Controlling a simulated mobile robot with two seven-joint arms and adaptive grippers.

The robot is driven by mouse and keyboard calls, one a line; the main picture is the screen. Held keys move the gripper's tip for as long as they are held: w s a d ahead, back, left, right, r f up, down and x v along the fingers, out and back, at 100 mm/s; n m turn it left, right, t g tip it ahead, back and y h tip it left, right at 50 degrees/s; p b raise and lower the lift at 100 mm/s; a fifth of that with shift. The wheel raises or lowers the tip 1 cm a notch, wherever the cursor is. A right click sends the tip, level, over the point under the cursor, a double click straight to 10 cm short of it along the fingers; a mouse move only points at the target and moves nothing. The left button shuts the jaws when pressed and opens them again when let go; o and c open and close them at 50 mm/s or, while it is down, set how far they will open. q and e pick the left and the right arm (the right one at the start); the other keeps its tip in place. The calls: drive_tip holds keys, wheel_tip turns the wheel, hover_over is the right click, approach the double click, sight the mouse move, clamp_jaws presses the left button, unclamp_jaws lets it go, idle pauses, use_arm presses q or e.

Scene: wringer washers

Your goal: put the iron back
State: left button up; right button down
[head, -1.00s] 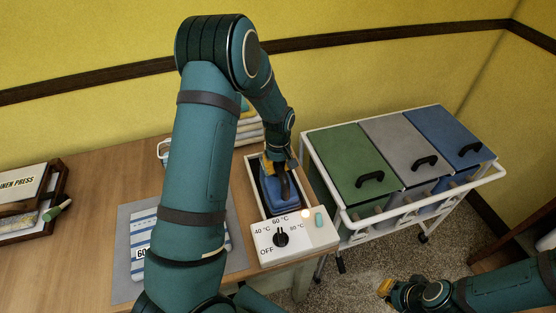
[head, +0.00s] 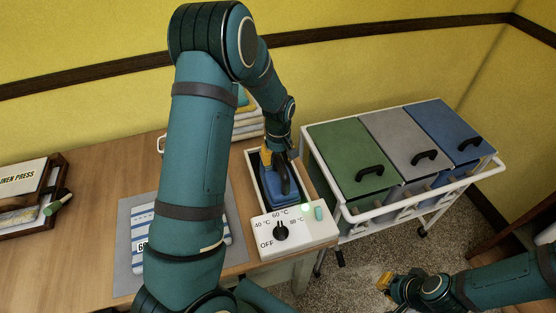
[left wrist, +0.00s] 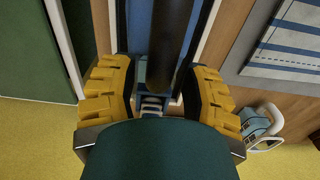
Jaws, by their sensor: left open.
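The blue iron (head: 274,188) with a dark handle sits in the rectangular white-rimmed stand (head: 254,182) on the table, behind the dial panel. My left gripper (head: 279,157) is over the far end of the iron. In the left wrist view my left gripper (left wrist: 158,98) is open, its yellow fingers apart on either side of the dark handle (left wrist: 173,35). Part of the iron is hidden behind the gripper. My right gripper (head: 388,286) is low at the right, away from the iron, and its opening is unclear.
The white dial panel (head: 298,241) has a black knob and a green-lit lamp (head: 305,209). A striped cloth (head: 145,222) lies on a grey mat (head: 125,254), partly behind my left arm. A trolley (head: 352,214) with green, grey and blue lids stands at the right.

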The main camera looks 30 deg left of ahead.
use_arm(q)
wheel_tip(320, 180, up, 10)
drive_tip(key=shift+r, duration=0.2)
drive_tip(key=shift+s+f, duration=0.1)
drive_tip(key=shift+s, duration=0.05)
idle(0.5)
